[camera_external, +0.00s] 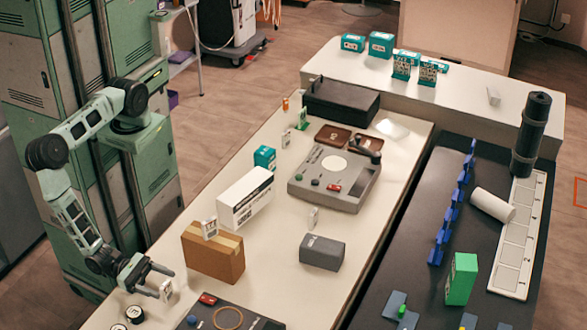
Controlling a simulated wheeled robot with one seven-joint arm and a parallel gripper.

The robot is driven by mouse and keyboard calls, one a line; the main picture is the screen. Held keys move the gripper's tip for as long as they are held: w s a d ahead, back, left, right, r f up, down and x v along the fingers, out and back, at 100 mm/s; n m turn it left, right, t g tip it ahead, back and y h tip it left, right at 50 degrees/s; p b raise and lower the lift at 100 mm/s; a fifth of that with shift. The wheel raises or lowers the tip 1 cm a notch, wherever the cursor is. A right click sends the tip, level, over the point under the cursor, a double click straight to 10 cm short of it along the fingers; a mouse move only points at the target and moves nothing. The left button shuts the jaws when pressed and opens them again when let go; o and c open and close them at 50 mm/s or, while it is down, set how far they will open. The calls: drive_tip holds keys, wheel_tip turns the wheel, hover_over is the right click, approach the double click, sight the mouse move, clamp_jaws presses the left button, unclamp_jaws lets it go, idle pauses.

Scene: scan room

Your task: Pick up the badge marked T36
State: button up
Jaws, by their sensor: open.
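Several small white upright badge-like cards stand on the cream table (270,290). One card (166,290) is right at my gripper's fingertips, near the table's left edge. Another card (210,228) shows at the cardboard box, and another (313,217) stands behind the grey box. Farther back is a card (286,139). The markings are too small to read, so I cannot tell which is T36. My gripper (165,282) is open, low at the table's left side; I cannot tell whether the nearest card is between its fingers.
The cardboard box (213,262) and white carton (246,198) stand right of my gripper. A grey box (322,252) is farther right. Dark round items (134,314) and a dark panel (237,318) lie in front. Bare table lies between the panel and grey box.

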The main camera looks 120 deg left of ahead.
drive_tip(key=shift+w, duration=1.2)
drive_tip(key=c, duration=1.1)
drive_tip(key=shift+o, duration=0.2)
